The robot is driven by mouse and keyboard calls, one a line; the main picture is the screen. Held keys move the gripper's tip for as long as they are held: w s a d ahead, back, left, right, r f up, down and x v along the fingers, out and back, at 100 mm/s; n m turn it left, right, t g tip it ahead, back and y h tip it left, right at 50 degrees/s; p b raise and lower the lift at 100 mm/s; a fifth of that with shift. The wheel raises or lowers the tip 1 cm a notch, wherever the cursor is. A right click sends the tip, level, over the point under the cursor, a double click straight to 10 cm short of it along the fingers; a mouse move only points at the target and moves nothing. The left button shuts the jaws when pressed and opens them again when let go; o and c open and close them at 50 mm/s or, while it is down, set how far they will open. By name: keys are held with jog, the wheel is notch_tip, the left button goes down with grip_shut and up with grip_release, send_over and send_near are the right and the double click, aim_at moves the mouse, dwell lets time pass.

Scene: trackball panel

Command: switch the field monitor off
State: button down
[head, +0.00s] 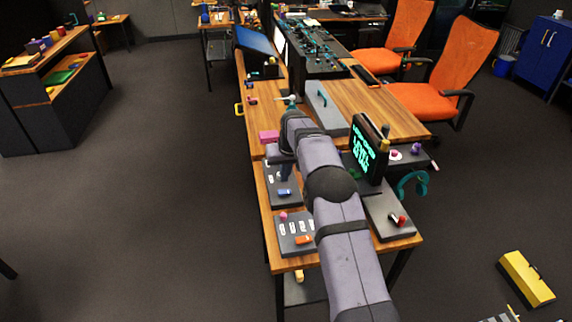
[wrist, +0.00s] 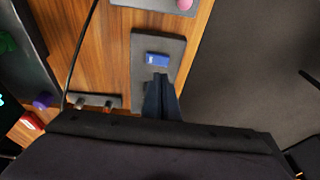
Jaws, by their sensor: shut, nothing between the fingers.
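A dark upright monitor (head: 369,148) with glowing green text stands at the middle right of the desk in the head view. Its screen is lit. I cannot tell for sure that it is the field monitor. A grey panel (wrist: 142,84) with a blue rocker or slider (wrist: 157,59) lies on the wooden desk. The blue part also shows in the head view (head: 285,192). My gripper (wrist: 160,78) is shut and empty, its fingertips over the panel just short of the blue part. I cannot tell whether they touch the panel. In the head view, my arm partly hides the gripper (head: 285,177).
A second grey panel (head: 283,242) with an orange switch (head: 304,240) and a pink knob (head: 284,216) lies nearer the desk's front. A grey box with a red part (head: 396,219) lies right. A black cable (wrist: 79,55) crosses the desk. Open floor lies left.

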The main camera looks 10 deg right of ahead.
aim_at(281, 191)
jog(key=shift+s+a+p+x, duration=0.1)
jog(key=shift+s+p+x, duration=0.15)
jog(key=shift+x, duration=0.65)
jog(key=shift+s+a+p+x, duration=0.1)
jog(key=shift+p+x, duration=0.2)
jog(key=shift+x, duration=0.65)
jog(key=shift+s+p+x, duration=0.2)
jog(key=shift+p+x, duration=0.05)
jog(key=shift+x, duration=0.65)
jog(key=shift+f, duration=0.15)
